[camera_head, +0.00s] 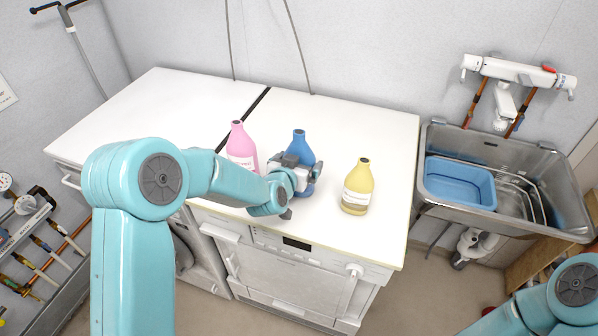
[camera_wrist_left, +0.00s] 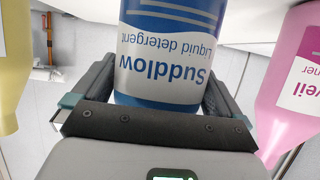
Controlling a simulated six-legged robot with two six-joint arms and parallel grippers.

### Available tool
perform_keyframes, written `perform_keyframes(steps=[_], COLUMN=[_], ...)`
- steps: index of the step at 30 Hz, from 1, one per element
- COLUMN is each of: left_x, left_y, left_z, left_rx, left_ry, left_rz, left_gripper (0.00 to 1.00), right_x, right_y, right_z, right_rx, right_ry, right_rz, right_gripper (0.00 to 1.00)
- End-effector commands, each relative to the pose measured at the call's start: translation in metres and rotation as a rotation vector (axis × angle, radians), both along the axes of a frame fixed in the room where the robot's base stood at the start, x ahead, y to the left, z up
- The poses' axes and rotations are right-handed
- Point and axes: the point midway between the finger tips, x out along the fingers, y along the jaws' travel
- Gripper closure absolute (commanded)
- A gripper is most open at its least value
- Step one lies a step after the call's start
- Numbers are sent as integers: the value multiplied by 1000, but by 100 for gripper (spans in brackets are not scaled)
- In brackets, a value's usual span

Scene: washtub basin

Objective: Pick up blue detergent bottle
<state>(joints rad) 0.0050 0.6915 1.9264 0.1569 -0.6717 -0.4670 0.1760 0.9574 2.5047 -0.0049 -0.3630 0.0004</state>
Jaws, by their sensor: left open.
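The blue detergent bottle (camera_head: 301,145) stands upright on the white machine top, between a pink bottle (camera_head: 241,146) on its left and a yellow bottle (camera_head: 357,187) on its right. My left gripper (camera_head: 300,172) is at the front of the blue bottle and hides much of its lower part. Contact between the fingers and the bottle cannot be made out. My right gripper is out of view; only part of my right arm shows at lower right.
The white top (camera_head: 180,105) is clear to the left and behind the bottles. A metal sink (camera_head: 440,143) with a blue basin (camera_head: 460,182) stands at the right under a wall tap (camera_head: 505,95). The machine's front edge lies just in front of the bottles.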

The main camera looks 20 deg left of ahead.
Motion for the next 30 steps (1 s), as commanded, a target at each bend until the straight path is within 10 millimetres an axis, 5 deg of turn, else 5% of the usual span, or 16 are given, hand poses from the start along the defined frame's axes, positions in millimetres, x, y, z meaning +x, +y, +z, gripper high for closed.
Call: perform_keyframes(steps=[2,9,23,30], left_x=[0,0,1,1], left_y=[0,0,0,0], left_z=[0,0,19,70], left_rx=[0,0,1,0], left_ry=[0,0,-10,-16], left_rz=[0,0,1,1], left_gripper=[3,79,80,80], right_x=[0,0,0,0], right_y=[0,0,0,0], right_z=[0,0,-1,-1], right_rx=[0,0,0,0], right_ry=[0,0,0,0], right_rz=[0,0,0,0], right_gripper=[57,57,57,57])
